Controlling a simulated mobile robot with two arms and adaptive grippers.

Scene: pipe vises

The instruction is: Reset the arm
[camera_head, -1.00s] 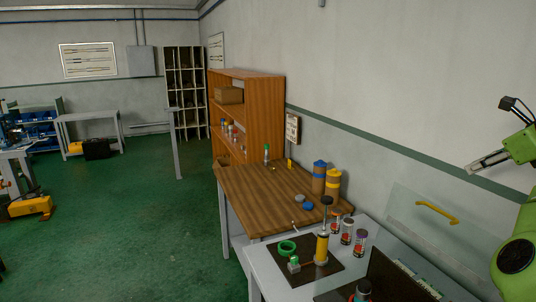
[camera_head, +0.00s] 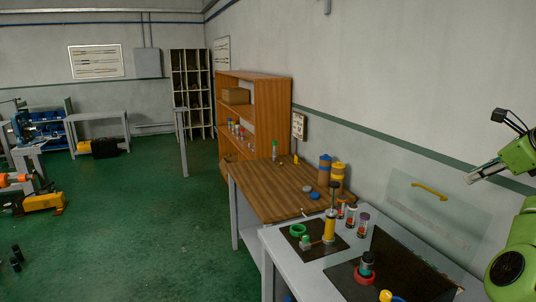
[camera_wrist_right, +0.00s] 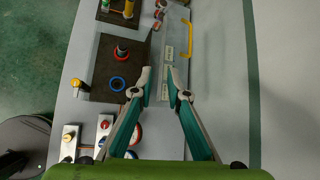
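My right arm is green and comes in at the right edge of the head view. Its gripper (camera_head: 482,172) is raised near the wall, above the grey workbench (camera_head: 286,271). In the right wrist view the two teal fingers with grey tips (camera_wrist_right: 157,76) stand apart, with nothing between them. The bench surface shows well beyond the tips. My left gripper is not in view.
The grey bench holds dark mats, a yellow cylinder (camera_head: 329,229), a green ring (camera_head: 298,230), a red ring (camera_head: 364,274) and several jars. A clear panel with a yellow handle (camera_head: 430,190) stands behind. A wooden table (camera_head: 275,190) adjoins it. Green floor (camera_head: 130,220) is open at left.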

